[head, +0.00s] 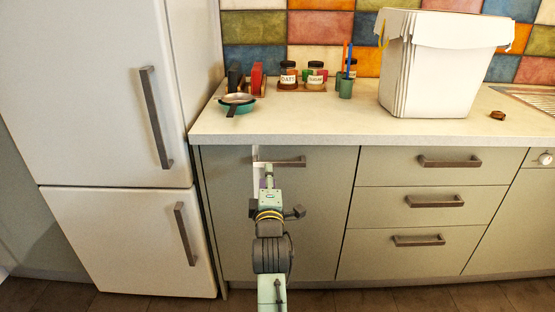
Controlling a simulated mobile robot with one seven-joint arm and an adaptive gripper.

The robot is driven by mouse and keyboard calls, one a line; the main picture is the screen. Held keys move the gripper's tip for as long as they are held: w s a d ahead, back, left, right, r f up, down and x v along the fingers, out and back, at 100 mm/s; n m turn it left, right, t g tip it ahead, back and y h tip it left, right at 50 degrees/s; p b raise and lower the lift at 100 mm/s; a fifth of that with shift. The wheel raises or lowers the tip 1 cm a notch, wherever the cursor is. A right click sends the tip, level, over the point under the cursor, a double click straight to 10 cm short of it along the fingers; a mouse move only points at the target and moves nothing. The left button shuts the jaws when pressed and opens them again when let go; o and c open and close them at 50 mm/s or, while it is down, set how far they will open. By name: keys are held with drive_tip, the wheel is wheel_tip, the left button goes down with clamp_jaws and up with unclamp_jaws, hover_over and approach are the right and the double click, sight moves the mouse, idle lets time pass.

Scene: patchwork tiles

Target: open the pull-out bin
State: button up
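The tall grey-green front panel (325,205) under the counter, left of the drawers, looks like the pull-out bin's front. It appears flush with the neighbouring fronts. Its horizontal dark bar handle (291,162) is near the top edge. My gripper (267,168) is at the left part of this handle, seen from behind. My wrist and forearm cover the panel below it. The fingertips are too small and covered to show whether they are open or shut, or whether they touch the handle. A narrow pale strip shows just left of the gripper.
A white fridge (95,90) with bar handles stands close on the left. Three drawers (425,213) are on the right. The counter (300,122) above holds a teal pan (237,104), jars, a green cup (345,88) and a large white bin (432,75). Floor shows in front.

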sight(279, 165)
drive_tip(key=shift+g+h, duration=0.4)
drive_tip(key=shift+h, duration=0.1)
drive_tip(key=w+d, duration=0.1)
drive_tip(key=w, duration=0.2)
drive_tip(key=w+d+f+p, duration=0.1)
drive_tip(key=w, duration=0.3)
drive_tip(key=w+d+f+p, duration=0.1)
drive_tip(key=w, duration=0.3)
drive_tip(key=shift+f, duration=0.2)
drive_tip(key=shift+c, duration=0.4)
clamp_jaws()
